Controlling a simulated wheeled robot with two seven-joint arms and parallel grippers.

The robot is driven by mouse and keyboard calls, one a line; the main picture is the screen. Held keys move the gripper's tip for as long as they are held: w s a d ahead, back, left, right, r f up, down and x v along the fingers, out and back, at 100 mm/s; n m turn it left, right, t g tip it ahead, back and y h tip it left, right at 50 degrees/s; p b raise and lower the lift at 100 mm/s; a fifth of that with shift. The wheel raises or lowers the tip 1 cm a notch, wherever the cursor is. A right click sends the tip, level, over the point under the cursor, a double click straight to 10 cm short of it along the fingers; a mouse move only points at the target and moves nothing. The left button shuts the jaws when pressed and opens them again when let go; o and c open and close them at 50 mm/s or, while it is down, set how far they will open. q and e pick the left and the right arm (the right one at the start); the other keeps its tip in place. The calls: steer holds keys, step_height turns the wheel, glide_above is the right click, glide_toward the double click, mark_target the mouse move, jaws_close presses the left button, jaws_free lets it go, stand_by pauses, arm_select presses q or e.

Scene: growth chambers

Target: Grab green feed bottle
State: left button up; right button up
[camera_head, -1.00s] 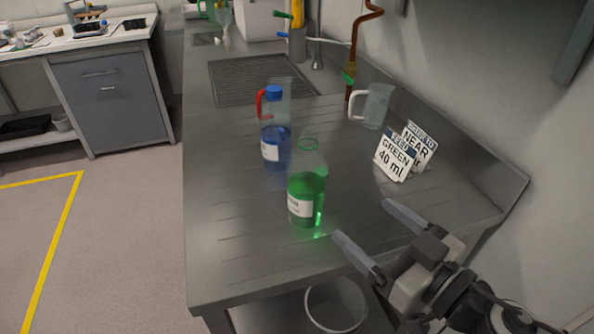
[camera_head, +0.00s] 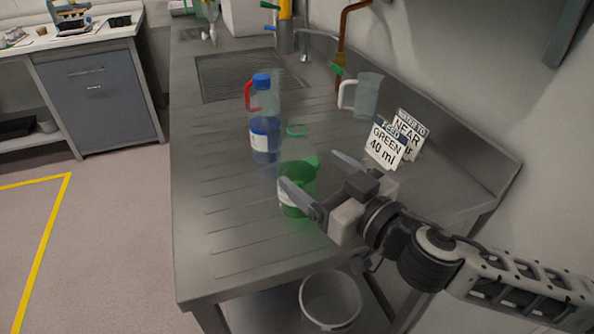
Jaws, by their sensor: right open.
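The green feed bottle (camera_head: 297,172) is a clear bottle with green liquid and a white label, upright on the steel counter (camera_head: 215,240). My right gripper (camera_head: 314,170) is open at the bottle, coming in from the right. One finger lies in front of the bottle's label and the other is on its far right side. I cannot tell whether either finger touches the glass. A sign reading "FEED GREEN 40 ml" (camera_head: 385,146) stands to the right, in front of another sign (camera_head: 408,125). My left gripper is not in view.
A bottle of blue liquid (camera_head: 265,140) with a blue cap stands just behind and left. A clear jug (camera_head: 367,97) stands behind the signs. A sink grate (camera_head: 240,75) lies farther back. A white bin (camera_head: 330,302) is below the counter. The counter's front left is clear.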

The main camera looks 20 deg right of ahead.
mark_target(291, 157)
steer(key=shift+a+p+x, duration=0.1)
steer(key=shift+p+x, duration=0.4)
steer(key=shift+x, duration=1.15)
steer(key=shift+a+p+x, duration=0.15)
steer(key=shift+p+x, duration=0.35)
steer(key=shift+x, duration=1.15)
steer(key=shift+s+f, duration=0.15)
steer(key=c, duration=1.2)
steer(key=shift+c, duration=0.2)
